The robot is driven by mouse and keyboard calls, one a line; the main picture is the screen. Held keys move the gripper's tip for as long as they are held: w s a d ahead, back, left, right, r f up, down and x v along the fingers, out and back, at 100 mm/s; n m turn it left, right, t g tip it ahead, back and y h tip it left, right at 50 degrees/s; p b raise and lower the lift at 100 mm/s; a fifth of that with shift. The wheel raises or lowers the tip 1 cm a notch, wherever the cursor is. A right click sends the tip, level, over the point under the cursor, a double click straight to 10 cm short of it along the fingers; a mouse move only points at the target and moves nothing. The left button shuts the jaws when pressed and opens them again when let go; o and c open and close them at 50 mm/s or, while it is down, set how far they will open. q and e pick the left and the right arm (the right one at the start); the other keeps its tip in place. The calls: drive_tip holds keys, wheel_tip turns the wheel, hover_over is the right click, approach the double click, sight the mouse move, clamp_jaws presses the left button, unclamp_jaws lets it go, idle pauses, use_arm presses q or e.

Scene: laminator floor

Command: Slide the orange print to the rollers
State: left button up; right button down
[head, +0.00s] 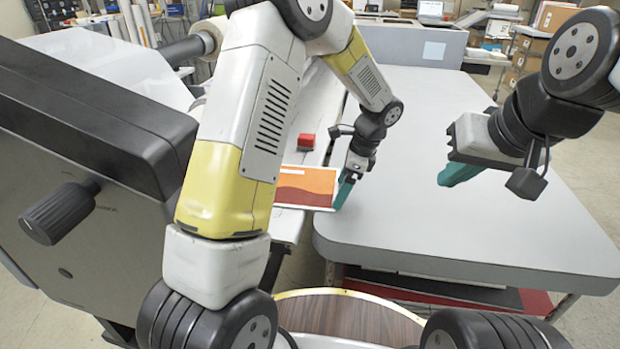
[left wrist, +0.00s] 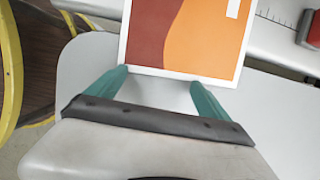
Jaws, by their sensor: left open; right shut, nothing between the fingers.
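The orange print (head: 304,186), a white-bordered sheet in dark red and orange, lies flat at the laminator bed's edge beside the grey table. It also shows in the left wrist view (left wrist: 188,38). My left gripper (head: 343,192) is at the print's near right edge. In the left wrist view its teal fingers (left wrist: 160,78) are apart, with their tips at the print's white border; I cannot tell whether they touch it. My right gripper (head: 458,174) is shut and empty above the grey table. The rollers' entry is hidden behind my left arm.
The laminator's dark housing and knob (head: 62,212) stand at the left. A red block (head: 306,142) sits on the white bed beyond the print, near a ruler scale (left wrist: 270,15).

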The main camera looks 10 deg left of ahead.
sight(328, 190)
use_arm(q)
drive_tip(key=shift+a, duration=0.65)
drive_tip(key=shift+d, duration=0.3)
drive_tip(key=shift+w, duration=0.1)
drive_tip(key=shift+w, duration=0.5)
drive_tip(key=shift+a, duration=0.45)
drive_tip(key=shift+a, duration=1.1)
drive_tip(key=shift+w+d, duration=0.1)
drive_tip(key=shift+d, duration=0.2)
idle(0.3)
drive_tip(key=shift+w, duration=0.25)
